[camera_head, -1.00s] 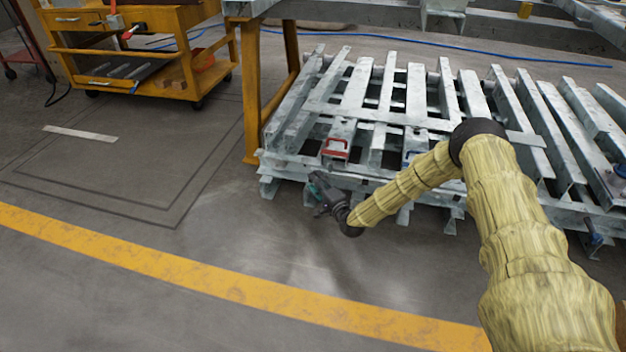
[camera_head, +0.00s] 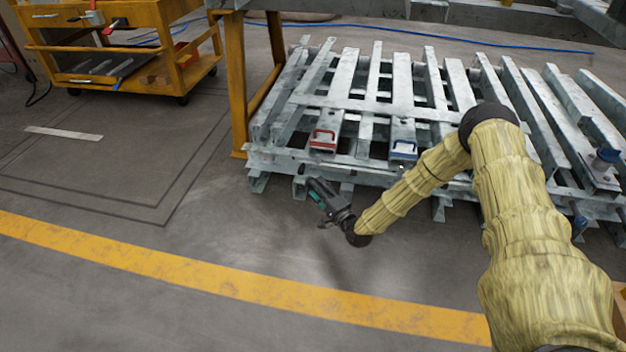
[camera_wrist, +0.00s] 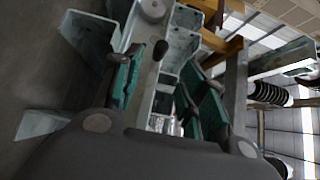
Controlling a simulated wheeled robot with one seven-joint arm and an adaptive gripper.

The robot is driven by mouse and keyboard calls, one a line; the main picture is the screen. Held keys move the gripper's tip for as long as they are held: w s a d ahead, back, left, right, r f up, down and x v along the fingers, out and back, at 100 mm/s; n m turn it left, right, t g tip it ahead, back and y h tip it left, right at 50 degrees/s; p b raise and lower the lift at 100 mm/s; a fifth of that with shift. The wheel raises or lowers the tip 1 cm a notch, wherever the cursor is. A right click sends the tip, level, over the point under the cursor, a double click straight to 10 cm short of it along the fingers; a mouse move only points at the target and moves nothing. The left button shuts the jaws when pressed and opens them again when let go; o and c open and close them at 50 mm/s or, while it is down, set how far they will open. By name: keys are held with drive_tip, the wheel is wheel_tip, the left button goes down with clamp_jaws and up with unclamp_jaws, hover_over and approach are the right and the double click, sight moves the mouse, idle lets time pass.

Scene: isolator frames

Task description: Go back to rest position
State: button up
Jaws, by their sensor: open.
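My gripper (camera_head: 322,199) is at the end of my yellow-sleeved arm, low in front of the near edge of a stack of grey metal isolator frames (camera_head: 375,108). In the wrist view its two teal-padded fingers (camera_wrist: 160,95) stand apart with nothing seen between them. Metal beams of the frames show beyond the fingers there. A red-handled piece (camera_head: 323,140) and a blue-handled piece (camera_head: 404,150) sit on the near ends of the beams, apart from my gripper.
A yellow tool cart (camera_head: 125,50) stands at the upper left. A yellow post (camera_head: 238,85) rises at the stack's left side. A yellow floor line (camera_head: 240,282) crosses the clear floor in front. A blue hose (camera_head: 440,38) lies behind the stack.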

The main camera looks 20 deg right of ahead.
drive_tip(key=s+a+f+n+g+p, duration=0.2)
drive_tip(key=s+a+f+n+g, duration=0.15)
drive_tip(key=s+a, duration=0.55)
drive_tip(key=s+a+f+n+g+p, duration=0.25)
drive_tip(key=s+a+g, duration=0.2)
drive_tip(key=s, duration=0.75)
drive_tip(key=s+d+r+n+g+h+p, duration=0.1)
drive_tip(key=s+d+r+n+g+h, duration=0.15)
drive_tip(key=s, duration=0.85)
drive_tip(key=s+d+r+n+g+h+p, duration=0.1)
drive_tip(key=s+d+r+n+g+p, duration=0.2)
drive_tip(key=s, duration=0.7)
drive_tip(key=s+d+r+n+g+h, duration=0.1)
drive_tip(key=s+d+n+g+h, duration=0.2)
drive_tip(key=s, duration=0.8)
wheel_tip(320, 180, up, 38)
drive_tip(key=d+y+p, duration=0.1)
drive_tip(key=p, duration=3.7)
drive_tip(key=shift+w+f+g, duration=0.2)
drive_tip(key=shift+w+g, duration=0.2)
drive_tip(key=shift+g, duration=0.05)
